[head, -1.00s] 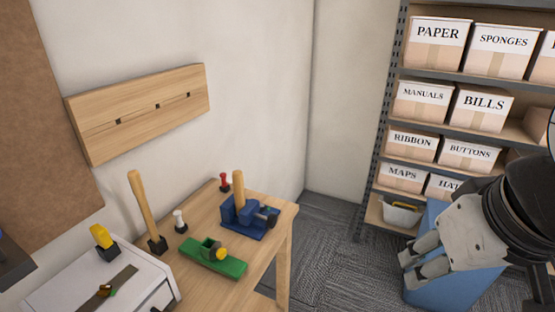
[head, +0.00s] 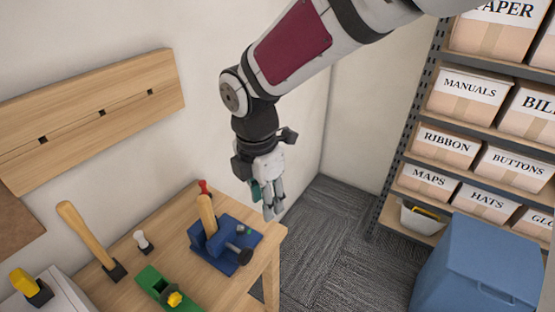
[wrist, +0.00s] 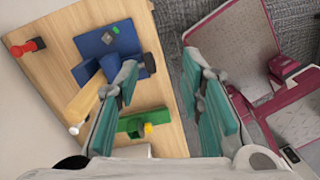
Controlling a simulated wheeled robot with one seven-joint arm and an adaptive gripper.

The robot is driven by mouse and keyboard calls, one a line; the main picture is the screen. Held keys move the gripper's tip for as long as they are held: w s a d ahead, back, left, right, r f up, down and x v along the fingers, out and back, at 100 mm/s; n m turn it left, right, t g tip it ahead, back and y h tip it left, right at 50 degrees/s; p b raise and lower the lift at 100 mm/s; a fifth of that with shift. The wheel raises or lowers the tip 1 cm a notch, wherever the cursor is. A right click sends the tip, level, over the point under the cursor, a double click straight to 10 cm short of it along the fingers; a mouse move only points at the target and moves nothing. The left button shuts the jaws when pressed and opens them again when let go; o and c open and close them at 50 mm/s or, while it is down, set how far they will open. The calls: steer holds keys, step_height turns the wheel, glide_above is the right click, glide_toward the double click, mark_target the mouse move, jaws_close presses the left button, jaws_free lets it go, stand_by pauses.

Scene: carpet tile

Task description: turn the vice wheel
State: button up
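The blue vice (head: 213,249) stands on the wooden bench near its right end. Its dark wheel (head: 243,256) is on the right side, and a wooden handle (head: 207,213) rises from the vice. My gripper (head: 271,208) points down above the bench's right end, up and to the right of the wheel. In the wrist view my gripper (wrist: 162,72) is open with teal pads and nothing between its fingers. The vice (wrist: 92,45) and the wheel (wrist: 149,62) show beyond the left finger, which appears apart from the wheel.
A green plane (head: 150,285), a white-handled tool (head: 143,242), a red-handled tool (head: 203,187) and a mallet (head: 86,236) stand on the bench (head: 262,262). A wall board (head: 90,112) is behind. A blue bin (head: 480,265) and box-filled shelves stand right.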

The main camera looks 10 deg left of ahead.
mark_target(247, 249)
steer(key=a+f+n, duration=0.1)
steer(key=f, duration=0.4)
steer(key=s+a+f+n+p, duration=0.1)
steer(key=a+f, duration=0.1)
steer(key=f, duration=0.4)
steer(key=s+a+f+n+p, duration=0.1)
steer(key=f, duration=0.5)
steer(key=shift+a+g, duration=0.2)
steer(key=shift+g, duration=0.2)
steer(key=shift+r, duration=0.1)
jaws_close()
